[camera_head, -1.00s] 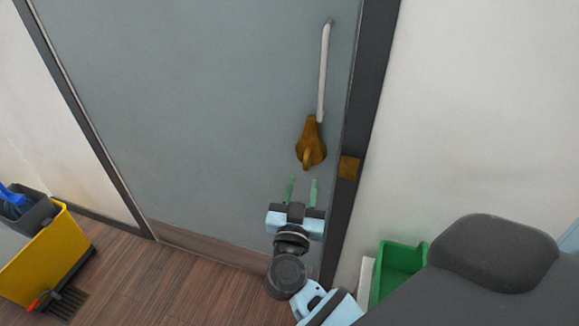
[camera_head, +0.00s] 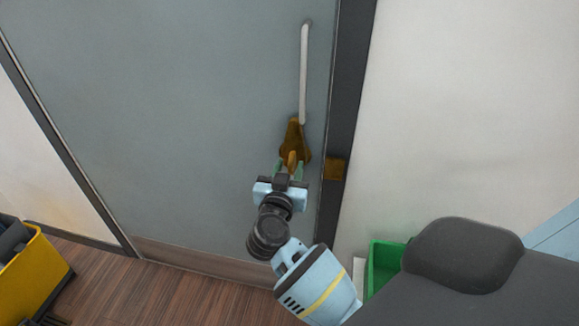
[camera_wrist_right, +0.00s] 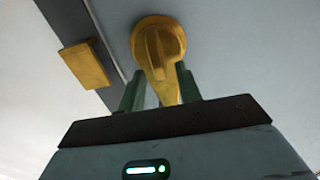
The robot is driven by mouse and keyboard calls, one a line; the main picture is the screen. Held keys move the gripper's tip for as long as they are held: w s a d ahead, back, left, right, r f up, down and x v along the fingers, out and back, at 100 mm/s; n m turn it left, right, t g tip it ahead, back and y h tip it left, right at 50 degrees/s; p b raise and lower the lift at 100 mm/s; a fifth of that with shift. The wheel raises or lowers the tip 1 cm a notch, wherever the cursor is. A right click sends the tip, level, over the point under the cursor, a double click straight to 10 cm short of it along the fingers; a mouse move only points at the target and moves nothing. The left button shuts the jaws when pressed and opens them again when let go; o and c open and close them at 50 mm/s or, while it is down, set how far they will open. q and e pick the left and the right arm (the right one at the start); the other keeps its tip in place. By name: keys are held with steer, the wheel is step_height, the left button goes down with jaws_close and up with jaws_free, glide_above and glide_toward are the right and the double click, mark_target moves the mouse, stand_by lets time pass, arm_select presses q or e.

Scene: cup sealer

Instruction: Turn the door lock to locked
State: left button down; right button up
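The door lock (camera_head: 294,140) is a brass-coloured plate with a turn knob, on the grey door (camera_head: 190,110) below the white handle. In the right wrist view the lock (camera_wrist_right: 158,45) shows with its knob pointing toward my gripper. My right gripper (camera_head: 291,168) is at the lower part of the lock. In the wrist view its two green fingers (camera_wrist_right: 160,92) are apart, one on each side of the knob's lower end. I cannot tell whether they touch it. My left gripper is not in view.
A white bar handle (camera_head: 304,75) stands above the lock. A brass strike plate (camera_head: 335,169) is on the dark door frame (camera_head: 350,90) to the right. A green bin (camera_head: 383,265) is at lower right and a yellow bucket (camera_head: 35,275) at lower left.

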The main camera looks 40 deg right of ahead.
steer(key=shift+w+d, duration=0.35)
steer(key=shift+d, duration=0.05)
jaws_close()
